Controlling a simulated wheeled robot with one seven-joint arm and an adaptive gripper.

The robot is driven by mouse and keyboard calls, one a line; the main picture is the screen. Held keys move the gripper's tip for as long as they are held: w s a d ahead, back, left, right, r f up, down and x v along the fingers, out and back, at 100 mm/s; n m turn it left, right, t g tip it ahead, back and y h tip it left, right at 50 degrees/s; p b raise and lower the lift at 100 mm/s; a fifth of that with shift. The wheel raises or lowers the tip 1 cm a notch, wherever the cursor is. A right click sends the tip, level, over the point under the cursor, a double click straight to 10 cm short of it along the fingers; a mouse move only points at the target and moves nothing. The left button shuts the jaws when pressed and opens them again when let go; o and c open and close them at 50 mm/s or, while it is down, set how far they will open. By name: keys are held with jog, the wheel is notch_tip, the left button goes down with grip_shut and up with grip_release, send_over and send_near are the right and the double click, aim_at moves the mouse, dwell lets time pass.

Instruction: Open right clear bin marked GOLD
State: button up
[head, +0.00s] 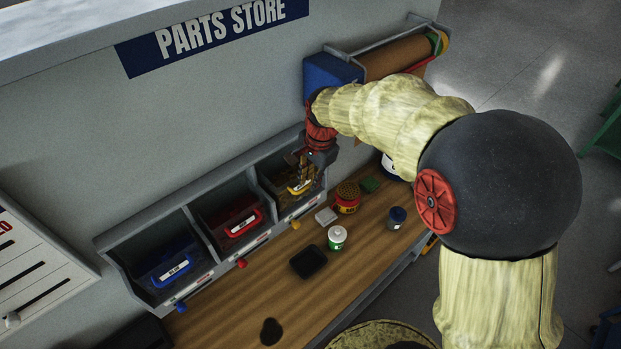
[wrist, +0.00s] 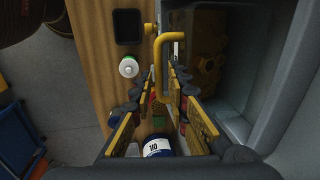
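The right clear bin (head: 301,187) has a yellow front handle and sits in the right slot of the three-slot rack. My gripper (head: 303,160) is at its front and covers part of it. In the wrist view the yellow handle (wrist: 172,39) runs between the two fingertips of my gripper (wrist: 165,78). The fingers stand apart with a gap beside the handle, so they look open. The bin appears shut in its slot. Its marking cannot be read. Gold-coloured parts (wrist: 208,66) show behind the handle.
A red-handled bin (head: 240,222) and a blue-handled bin (head: 172,270) fill the other slots. On the wooden bench (head: 330,275) stand a black tray (head: 308,262), a white-lidded green jar (head: 337,238), a red tub (head: 347,198) and a dark blue jar (head: 397,217).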

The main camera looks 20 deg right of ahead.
jog(key=shift+c, duration=1.3)
grip_shut()
